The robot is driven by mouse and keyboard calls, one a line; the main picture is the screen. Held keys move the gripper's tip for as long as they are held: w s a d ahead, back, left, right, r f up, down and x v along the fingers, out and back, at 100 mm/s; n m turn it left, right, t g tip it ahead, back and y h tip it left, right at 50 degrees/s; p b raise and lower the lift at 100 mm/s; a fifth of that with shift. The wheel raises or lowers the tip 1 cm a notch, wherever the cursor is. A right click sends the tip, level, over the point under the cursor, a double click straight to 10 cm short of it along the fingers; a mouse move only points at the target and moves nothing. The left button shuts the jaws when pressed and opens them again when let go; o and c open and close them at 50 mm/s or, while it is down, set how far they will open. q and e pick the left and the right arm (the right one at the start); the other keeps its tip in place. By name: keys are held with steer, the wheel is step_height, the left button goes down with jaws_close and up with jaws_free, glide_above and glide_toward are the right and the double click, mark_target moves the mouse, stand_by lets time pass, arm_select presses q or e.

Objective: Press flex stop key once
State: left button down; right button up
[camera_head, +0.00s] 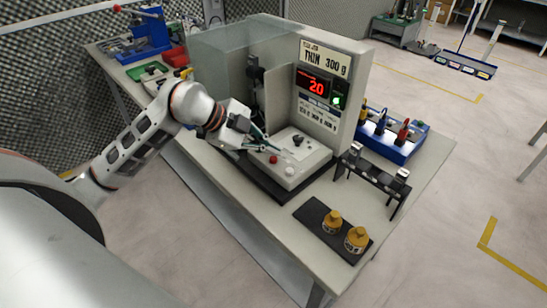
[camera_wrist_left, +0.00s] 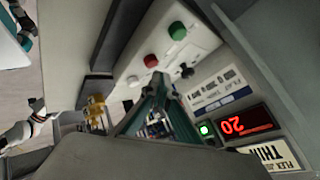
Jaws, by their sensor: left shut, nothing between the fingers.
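The machine's pale key panel (camera_head: 307,164) carries a red button (camera_head: 273,159), a white button (camera_head: 289,171) and a black knob (camera_head: 298,140). The left wrist view also shows a green button (camera_wrist_left: 177,30) beside the red button (camera_wrist_left: 150,60). I cannot read a label naming the flex stop key. My left gripper (camera_head: 264,146) is shut and empty, just above the panel near the red button. Its teal fingertips (camera_wrist_left: 158,80) show in the left wrist view between the red button and black knob; contact cannot be told. My right gripper is not in view.
The machine's upright housing has a red display (camera_head: 313,84) reading 20, a lit green light (camera_head: 337,100) and a "THIN 300 g" sign (camera_head: 325,60). A black rack (camera_head: 372,175), a blue tool holder (camera_head: 400,150) and a black tray (camera_head: 313,214) with yellow-topped weights stand on the bench.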

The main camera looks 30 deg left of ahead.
mark_target(271, 159)
arm_select(q)
steer(key=shift+f, duration=0.35)
steer(key=shift+f, duration=0.5)
stand_by(0.9)
steer(key=shift+r+p, duration=0.6)
steer(key=shift+r, duration=0.35)
step_height(271, 159, up, 5)
steer(key=p, duration=0.4)
steer(key=shift+r, duration=0.1)
